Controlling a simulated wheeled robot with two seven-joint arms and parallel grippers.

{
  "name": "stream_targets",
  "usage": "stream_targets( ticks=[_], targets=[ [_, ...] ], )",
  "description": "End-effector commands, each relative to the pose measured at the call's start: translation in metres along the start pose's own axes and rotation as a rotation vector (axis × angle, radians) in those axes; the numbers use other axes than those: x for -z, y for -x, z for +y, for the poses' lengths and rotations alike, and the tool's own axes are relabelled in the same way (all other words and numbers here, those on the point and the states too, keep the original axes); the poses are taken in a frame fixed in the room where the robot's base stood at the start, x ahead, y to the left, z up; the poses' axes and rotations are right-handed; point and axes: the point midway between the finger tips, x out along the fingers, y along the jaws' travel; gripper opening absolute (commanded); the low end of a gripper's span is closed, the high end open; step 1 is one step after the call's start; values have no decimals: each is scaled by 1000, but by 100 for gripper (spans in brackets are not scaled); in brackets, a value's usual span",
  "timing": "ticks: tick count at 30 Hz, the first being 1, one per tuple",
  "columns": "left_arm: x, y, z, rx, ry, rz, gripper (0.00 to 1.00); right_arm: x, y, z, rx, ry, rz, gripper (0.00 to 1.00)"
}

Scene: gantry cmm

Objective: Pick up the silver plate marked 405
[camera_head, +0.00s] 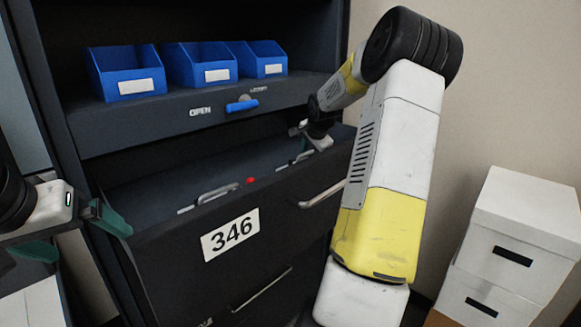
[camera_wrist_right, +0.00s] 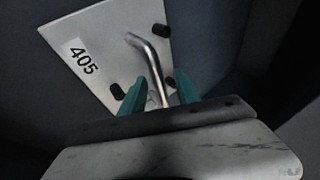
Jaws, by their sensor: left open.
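The silver plate marked 405 (camera_wrist_right: 92,52) shows in the right wrist view, with a white number label, dark round knobs and a bent metal handle (camera_wrist_right: 150,62). My right gripper (camera_wrist_right: 160,85) has its green fingers apart, one on each side of the handle in that view. I cannot tell whether they touch it. In the head view my right gripper (camera_head: 308,142) reaches into the open drawer, and the plate's label is hidden there. My left gripper (camera_head: 75,234) is open and empty at the left edge, outside the drawer.
The open drawer (camera_head: 165,257) has a front labelled 346 and holds metal handles and a red knob (camera_head: 250,180). Above it is a shelf (camera_head: 180,122) with blue bins (camera_head: 125,72) and a blue latch (camera_head: 242,105). White boxes (camera_head: 515,235) stand at the right.

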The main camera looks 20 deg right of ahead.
Motion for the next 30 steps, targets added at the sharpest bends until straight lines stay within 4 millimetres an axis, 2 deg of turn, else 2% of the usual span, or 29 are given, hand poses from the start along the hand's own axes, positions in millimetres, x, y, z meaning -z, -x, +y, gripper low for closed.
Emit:
stream_targets(
  ticks=[5, 9, 11, 30],
  targets=[
    [0, 0, 0, 0, 0, 0, 100, 0, 0, 0, 0, 0, 1, 36],
    [0, 0, 0, 0, 0, 0, 100, 0, 0, 0, 0, 0, 1, 8],
    [0, 0, 0, 0, 0, 0, 100, 0, 0, 0, 0, 0, 1, 0],
    [0, 0, 0, 0, 0, 0, 100, 0, 1, 0, 0, 3, 1, 0]
  ],
)
